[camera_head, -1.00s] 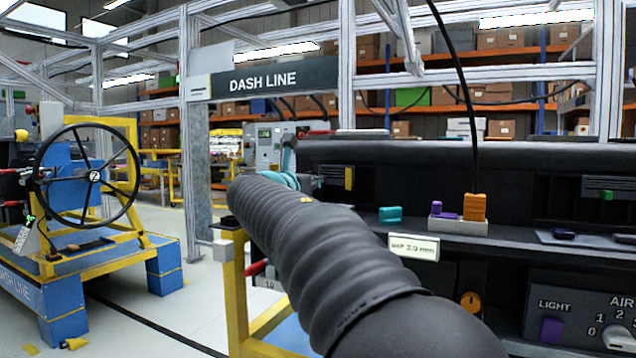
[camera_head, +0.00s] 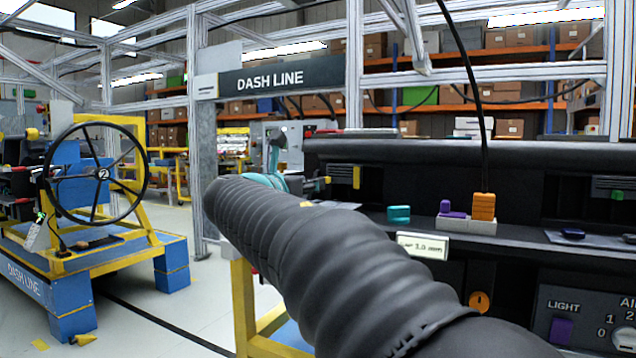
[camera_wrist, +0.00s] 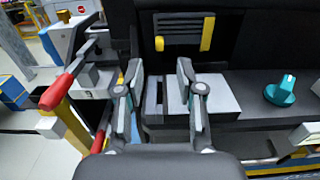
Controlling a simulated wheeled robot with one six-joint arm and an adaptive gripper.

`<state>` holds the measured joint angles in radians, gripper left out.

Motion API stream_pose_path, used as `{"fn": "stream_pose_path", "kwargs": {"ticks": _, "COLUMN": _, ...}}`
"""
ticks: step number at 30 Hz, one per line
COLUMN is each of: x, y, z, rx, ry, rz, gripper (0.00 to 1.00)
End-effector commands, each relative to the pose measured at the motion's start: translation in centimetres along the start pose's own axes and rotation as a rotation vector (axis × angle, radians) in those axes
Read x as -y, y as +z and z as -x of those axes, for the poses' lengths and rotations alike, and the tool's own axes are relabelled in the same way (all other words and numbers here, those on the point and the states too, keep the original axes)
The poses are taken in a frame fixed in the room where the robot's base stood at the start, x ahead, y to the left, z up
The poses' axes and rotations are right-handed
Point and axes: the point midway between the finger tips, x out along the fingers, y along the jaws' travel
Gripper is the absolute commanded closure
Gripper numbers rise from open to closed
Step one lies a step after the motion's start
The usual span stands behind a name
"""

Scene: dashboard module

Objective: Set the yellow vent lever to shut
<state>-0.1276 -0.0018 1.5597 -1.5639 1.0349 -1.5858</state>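The yellow vent lever (camera_wrist: 207,33) is an upright bar at the right end of the black slatted vent (camera_wrist: 180,27) in the wrist view. It also shows in the head view as a small yellow bar (camera_head: 356,177) just right of my sleeved arm. My gripper (camera_wrist: 158,72) is open in the wrist view, its two fingers spread with nothing held between them. The fingertips appear below the vent in the picture, and the lever is above and right of the right finger. No contact with the lever is visible. In the head view my arm hides most of the gripper.
A teal knob (camera_wrist: 281,91) sits on the ledge right of my gripper. Red-handled clamps (camera_wrist: 62,91) stand at left. In the head view, a tray (camera_head: 467,225) holds purple and orange pieces, beside a small sign (camera_head: 422,246). A dark cable hangs above the tray.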

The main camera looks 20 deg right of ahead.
Motion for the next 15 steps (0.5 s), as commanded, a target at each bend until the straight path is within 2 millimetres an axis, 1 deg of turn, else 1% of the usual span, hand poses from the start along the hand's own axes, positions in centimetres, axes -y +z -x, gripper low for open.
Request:
{"fn": "stream_pose_path", "kwargs": {"ticks": 1, "x": -0.1, "y": 0.0, "z": 1.1, "rx": 0.0, "ry": 0.004, "rz": -0.001, "gripper": 0.62}}
{"fn": "stream_pose_path", "kwargs": {"ticks": 6, "x": -0.1, "y": 0.0, "z": 3.7, "rx": 0.0, "ry": 0.003, "rz": -0.001, "gripper": 0.62}}
{"fn": "stream_pose_path", "kwargs": {"ticks": 10, "x": -0.1, "y": 0.0, "z": 4.8, "rx": 0.0, "ry": 0.001, "rz": 0.0, "gripper": 0.62}}
{"fn": "stream_pose_path", "kwargs": {"ticks": 15, "x": 0.0, "y": 0.0, "z": 5.3, "rx": 0.0, "ry": 0.0, "rz": 0.0, "gripper": 0.62}}
